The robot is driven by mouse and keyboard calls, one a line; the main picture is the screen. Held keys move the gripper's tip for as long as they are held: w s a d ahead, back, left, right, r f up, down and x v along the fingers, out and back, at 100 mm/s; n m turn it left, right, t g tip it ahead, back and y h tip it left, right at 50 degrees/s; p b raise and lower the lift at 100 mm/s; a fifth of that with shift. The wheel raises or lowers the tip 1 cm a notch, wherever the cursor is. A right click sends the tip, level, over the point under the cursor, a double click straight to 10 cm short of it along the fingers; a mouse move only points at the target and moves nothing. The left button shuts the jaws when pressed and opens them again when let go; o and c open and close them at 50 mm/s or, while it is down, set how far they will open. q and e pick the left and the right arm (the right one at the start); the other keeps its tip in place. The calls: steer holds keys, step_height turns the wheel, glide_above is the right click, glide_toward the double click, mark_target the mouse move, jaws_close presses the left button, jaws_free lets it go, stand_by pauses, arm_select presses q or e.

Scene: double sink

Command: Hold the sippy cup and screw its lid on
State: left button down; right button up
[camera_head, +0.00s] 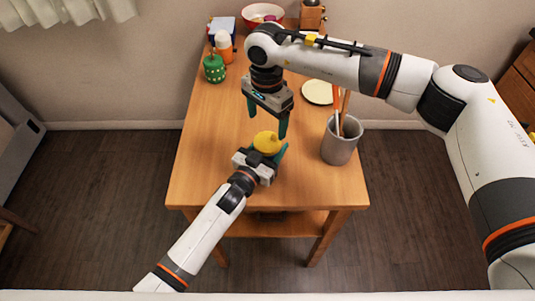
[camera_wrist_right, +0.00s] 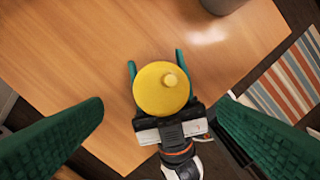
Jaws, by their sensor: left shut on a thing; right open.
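The sippy cup shows mainly as its yellow lid (camera_head: 267,142), near the front of the wooden table. In the right wrist view the round lid (camera_wrist_right: 161,89) with its small spout is seen from above, and the cup body is hidden beneath it. I cannot tell how tightly the lid sits. My left gripper (camera_head: 276,155) is shut on the sippy cup, its green fingers on either side. My right gripper (camera_head: 268,124) points down above and slightly behind the cup, open and empty. Its green fingers (camera_wrist_right: 160,128) are wide apart in the right wrist view, not touching the lid.
A grey holder (camera_head: 339,148) with utensils stands right of the cup on the table (camera_head: 215,150). A cream plate (camera_head: 318,92) lies behind it. A green container (camera_head: 214,69), an orange-and-white bottle (camera_head: 223,47) and a red bowl (camera_head: 263,14) stand at the back. The table's left side is clear.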

mark_target(267, 140)
step_height(267, 140, down, 8)
steer(key=shift+r, duration=0.15)
stand_by(0.4)
steer(key=c, duration=1)
steer(key=m, duration=0.5)
steer(key=o, duration=1.2)
steer(key=shift+c, duration=0.2)
steer(key=shift+r, duration=0.1)
step_height(267, 140, up, 12)
